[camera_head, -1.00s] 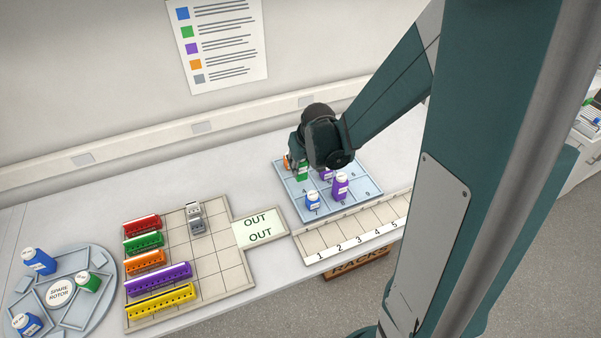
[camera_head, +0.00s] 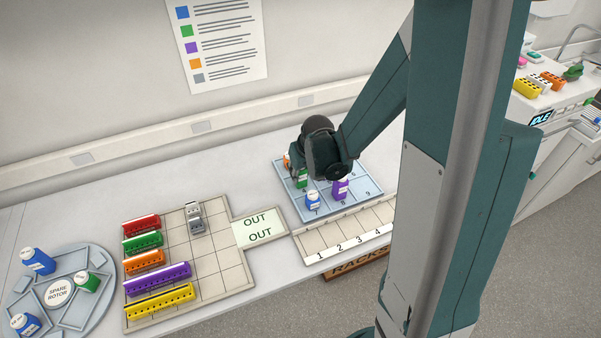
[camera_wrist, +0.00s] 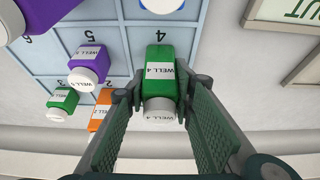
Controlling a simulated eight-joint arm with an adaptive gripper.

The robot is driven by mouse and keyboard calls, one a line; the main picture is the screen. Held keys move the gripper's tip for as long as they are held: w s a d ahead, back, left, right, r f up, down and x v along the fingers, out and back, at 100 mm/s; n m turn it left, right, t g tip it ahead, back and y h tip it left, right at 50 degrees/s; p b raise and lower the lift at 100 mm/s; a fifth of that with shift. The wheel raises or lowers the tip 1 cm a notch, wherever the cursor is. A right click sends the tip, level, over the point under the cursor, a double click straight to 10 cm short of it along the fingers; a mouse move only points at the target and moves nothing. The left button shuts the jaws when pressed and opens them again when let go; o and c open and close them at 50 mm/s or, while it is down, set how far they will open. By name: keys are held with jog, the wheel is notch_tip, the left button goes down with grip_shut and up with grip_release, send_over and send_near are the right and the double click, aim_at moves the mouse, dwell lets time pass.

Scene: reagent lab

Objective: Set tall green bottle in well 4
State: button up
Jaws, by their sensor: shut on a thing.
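The tall green bottle (camera_wrist: 160,72), with a white cap and a "WELL 4" label, is between the fingers of my gripper (camera_wrist: 161,96), which is shut on it. In the head view the bottle (camera_head: 302,181) shows below my gripper (camera_head: 302,172), at the left side of the blue rack (camera_head: 363,202). The printed 4 of well 4 (camera_wrist: 160,38) shows just beyond the bottle's base in the wrist view. I cannot tell whether the base touches the rack floor.
A purple bottle (camera_wrist: 88,65) stands in well 5, with an orange bottle (camera_wrist: 100,110) and small green bottle (camera_wrist: 62,103) nearby. A blue bottle (camera_head: 312,201) and another purple bottle (camera_head: 341,189) stand in the front row. The numbered strip (camera_head: 320,240) in front is empty.

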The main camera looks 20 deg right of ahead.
jog(key=o, duration=0.9)
jog(key=shift+r, duration=0.15)
jog(key=p+v, duration=0.1)
jog(key=v, duration=1.1)
dwell(0.6)
jog(key=shift+s, duration=0.1)
